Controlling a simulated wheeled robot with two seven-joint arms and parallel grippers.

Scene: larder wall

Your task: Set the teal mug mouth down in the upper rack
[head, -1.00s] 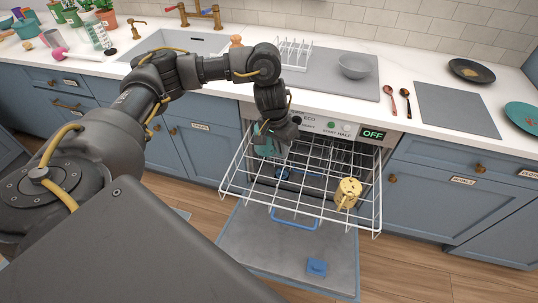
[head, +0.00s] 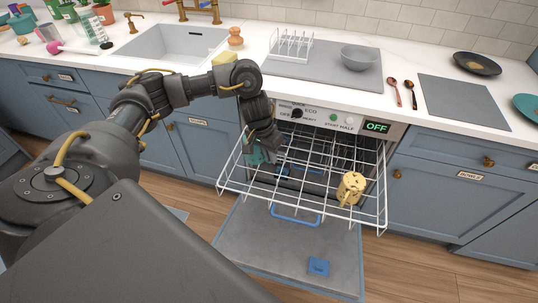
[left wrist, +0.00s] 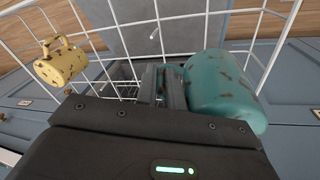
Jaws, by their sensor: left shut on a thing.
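The teal mug (head: 256,153) with dark flecks is at the left side of the pulled-out white wire upper rack (head: 300,197). My left gripper (head: 264,151) is shut on it, and the arm partly hides it in the head view. In the left wrist view the mug (left wrist: 218,88) lies right of the fingers (left wrist: 166,86), which seem to hold it at its handle. Its mouth is not clearly visible. I cannot tell whether it touches the rack wires. My right gripper is not in view.
A yellow flecked mug (head: 350,188) stands in the rack's right part; it also shows in the left wrist view (left wrist: 60,62). The dishwasher door (head: 270,251) is open below, with a blue piece (head: 318,267) on it. The rack's middle looks free.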

